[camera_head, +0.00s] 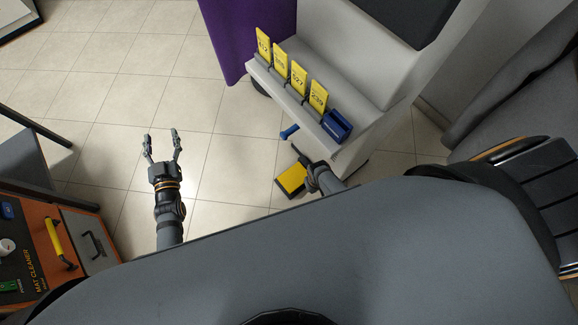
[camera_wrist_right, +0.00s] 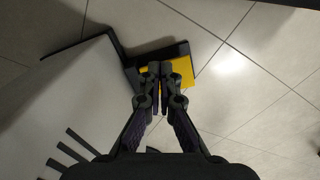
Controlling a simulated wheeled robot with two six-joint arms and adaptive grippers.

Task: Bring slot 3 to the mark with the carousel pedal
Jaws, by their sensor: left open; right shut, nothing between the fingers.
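The pedal (camera_head: 291,180) is a yellow pad in a black frame, low by the floor beside the white-grey machine. It also shows in the right wrist view (camera_wrist_right: 183,70). My right gripper (camera_head: 301,156) is shut and empty. In the right wrist view its fingertips (camera_wrist_right: 154,68) overlap the pedal's yellow pad; I cannot tell whether they touch it. My left gripper (camera_head: 161,134) is open and empty over the tiles, well left of the pedal. The carousel slots and the mark are not clearly identifiable in either view.
Several yellow number cards (camera_head: 298,77) stand along the machine's ledge (camera_head: 288,98), with a blue box (camera_head: 337,126) at its end and a blue handle (camera_head: 289,131) below. A purple cloth (camera_head: 245,35) hangs behind. An orange mat cleaner (camera_head: 38,262) stands lower left. The tiled floor between is clear.

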